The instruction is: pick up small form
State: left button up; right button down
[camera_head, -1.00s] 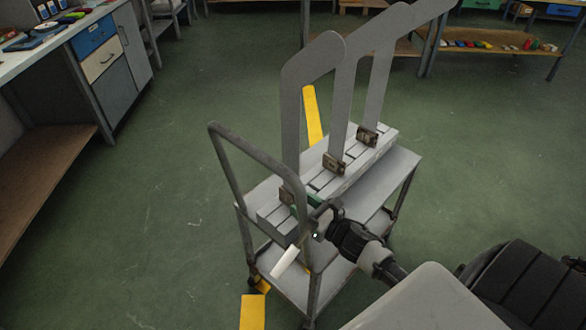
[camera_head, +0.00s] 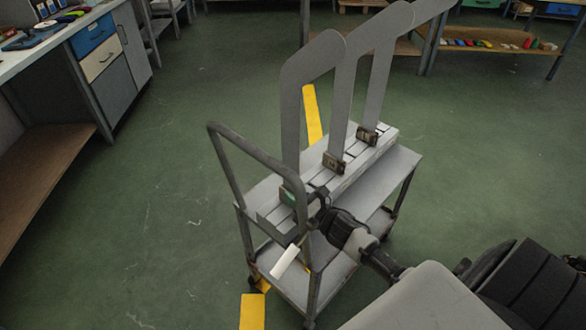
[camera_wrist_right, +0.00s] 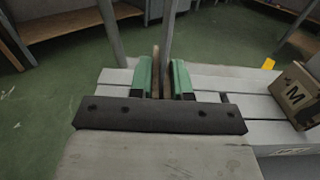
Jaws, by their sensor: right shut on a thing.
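The small form is the shortest of the flat grey upright forms (camera_head: 313,75). It stands nearest me in the slotted rack on the cart. My right gripper (camera_head: 297,198) is at its foot, low beside the near label block. In the right wrist view the green-padded fingers (camera_wrist_right: 161,77) are close together around a thin tan edge (camera_wrist_right: 156,68), with a grey upright just beside it. The held foot is mostly hidden by the fingers. The form is upright and looks still in the rack. My left gripper is not in view.
Two taller grey forms (camera_head: 352,90) stand behind in the same rack, with brown label blocks (camera_head: 334,163). One block, marked M, shows in the right wrist view (camera_wrist_right: 296,92). The cart handle (camera_head: 226,160) rises on the left. Green floor is open around the cart.

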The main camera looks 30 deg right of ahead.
aim_at(294, 161)
jog(key=shift+r, duration=0.5)
notch_tip(294, 161, up, 9)
jog(key=p, duration=0.2)
jog(key=shift+f+p, duration=0.2)
jog(key=shift+p, duration=0.1)
jog(key=shift+r+p, duration=0.3)
jog(key=shift+r, duration=0.3)
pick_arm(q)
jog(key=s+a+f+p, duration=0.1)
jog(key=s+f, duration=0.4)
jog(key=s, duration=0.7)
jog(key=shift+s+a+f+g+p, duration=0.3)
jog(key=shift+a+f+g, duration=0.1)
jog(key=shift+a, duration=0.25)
pick_arm(e)
jog(key=shift+r, duration=0.9)
